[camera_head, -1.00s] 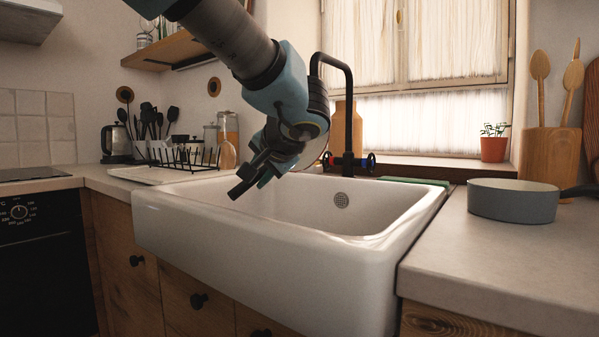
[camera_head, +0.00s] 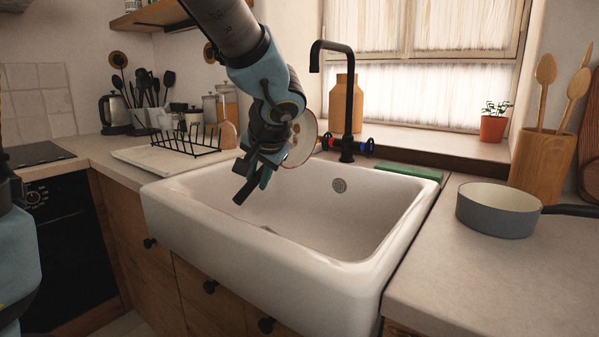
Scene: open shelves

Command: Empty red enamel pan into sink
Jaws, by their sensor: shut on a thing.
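My gripper (camera_head: 254,178) is over the left part of the white sink (camera_head: 375,253), pointing down. It is shut on the red enamel pan (camera_head: 304,142), which is partly hidden behind my wrist. The pan is tipped steeply on edge; its pale inside and thin reddish rim show to the right of the wrist. The exact grip on its handle is hard to see.
A black tap (camera_head: 349,110) rises behind the sink. A grey pan (camera_head: 499,208) with a dark handle stands on the right counter, near a wooden utensil pot (camera_head: 541,168). A dish rack (camera_head: 185,140) stands left of the sink.

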